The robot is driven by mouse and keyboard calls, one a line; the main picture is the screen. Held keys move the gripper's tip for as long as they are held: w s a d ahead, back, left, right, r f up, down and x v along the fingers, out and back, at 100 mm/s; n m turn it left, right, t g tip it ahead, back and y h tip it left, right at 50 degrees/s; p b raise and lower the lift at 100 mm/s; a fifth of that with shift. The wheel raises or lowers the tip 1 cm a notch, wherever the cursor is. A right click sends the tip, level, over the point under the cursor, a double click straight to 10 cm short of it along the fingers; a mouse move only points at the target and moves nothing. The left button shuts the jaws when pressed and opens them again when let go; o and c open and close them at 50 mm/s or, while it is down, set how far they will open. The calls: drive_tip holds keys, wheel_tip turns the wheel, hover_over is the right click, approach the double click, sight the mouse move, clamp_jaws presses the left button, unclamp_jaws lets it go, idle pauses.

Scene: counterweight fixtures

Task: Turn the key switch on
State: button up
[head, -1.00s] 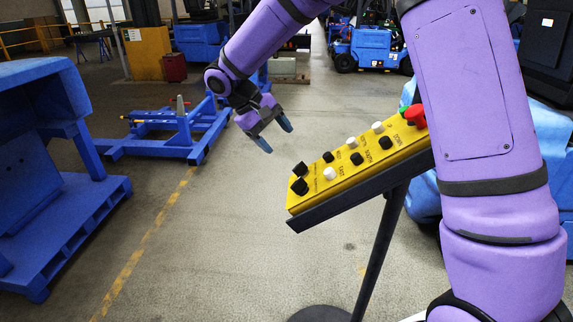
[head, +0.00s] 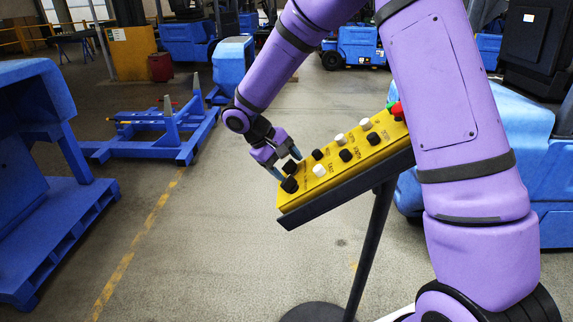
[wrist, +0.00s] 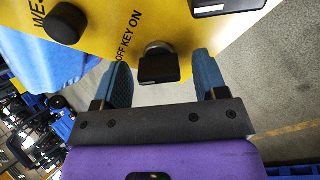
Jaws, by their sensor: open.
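The key switch (wrist: 158,69) is a black block-like key on a round metal collar, beside the printed words "OFF KEY ON". It sits near the edge of the yellow control panel (wrist: 115,25). In the head view the key switch (head: 289,167) is a small dark knob at the panel's near-left end, partly hidden by my fingers. My gripper (head: 287,163) is open, with its two blue-grey fingers on either side of the key. In the wrist view my gripper (wrist: 160,62) shows a gap between the key and each finger.
Another black knob (head: 290,185) sits close by at the panel's lower corner. Several black and white buttons and a red one (head: 397,110) run up the tilted panel, which stands on a dark post (head: 372,245). Open floor lies left of it.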

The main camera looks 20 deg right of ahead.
drive_tip(key=c, duration=0.9)
drive_tip(key=shift+m, duration=0.3)
drive_tip(key=m, duration=0.3)
drive_tip(key=shift+h, duration=0.3)
drive_tip(key=m, duration=0.4)
drive_tip(key=shift+m, duration=0.4)
drive_tip(key=m, duration=0.3)
drive_tip(key=shift+m, duration=0.3)
drive_tip(key=shift+d+m+h, duration=0.1)
drive_tip(key=shift+m+h, duration=0.2)
drive_tip(key=shift+m, duration=1.7)
drive_tip(key=shift+g, duration=0.3)
